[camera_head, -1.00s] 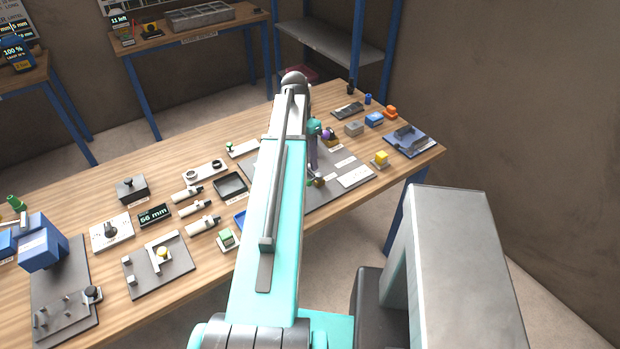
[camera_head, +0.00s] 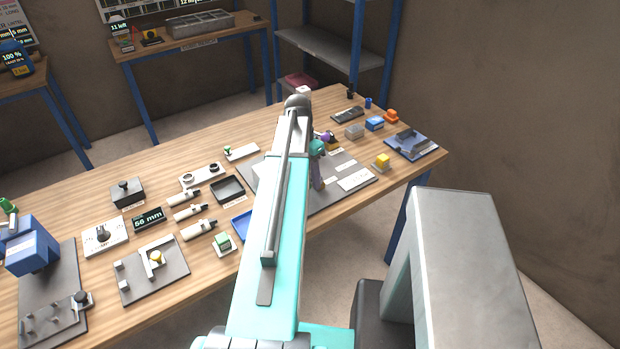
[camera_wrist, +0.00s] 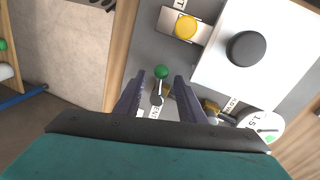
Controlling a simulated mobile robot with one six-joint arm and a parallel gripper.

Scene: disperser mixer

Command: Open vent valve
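The vent valve's lever (camera_wrist: 157,88) shows in the wrist view with a green ball knob (camera_wrist: 162,72) at its end. A partly hidden white label reading "VENT" lies beside it on the grey plate. My gripper (camera_wrist: 159,82) is open, with one dark finger on each side of the lever and visible gaps between. I cannot tell how deep the fingertips reach. In the head view my gripper (camera_head: 318,175) points down over the grey plate (camera_head: 325,198), and my arm hides the valve.
In the wrist view a white box with a black knob (camera_wrist: 246,49), a yellow button (camera_wrist: 186,27), a brass fitting (camera_wrist: 211,107) and a round white gauge (camera_wrist: 262,128) stand close by. Several fixtures crowd the wooden table (camera_head: 205,270) left of my arm.

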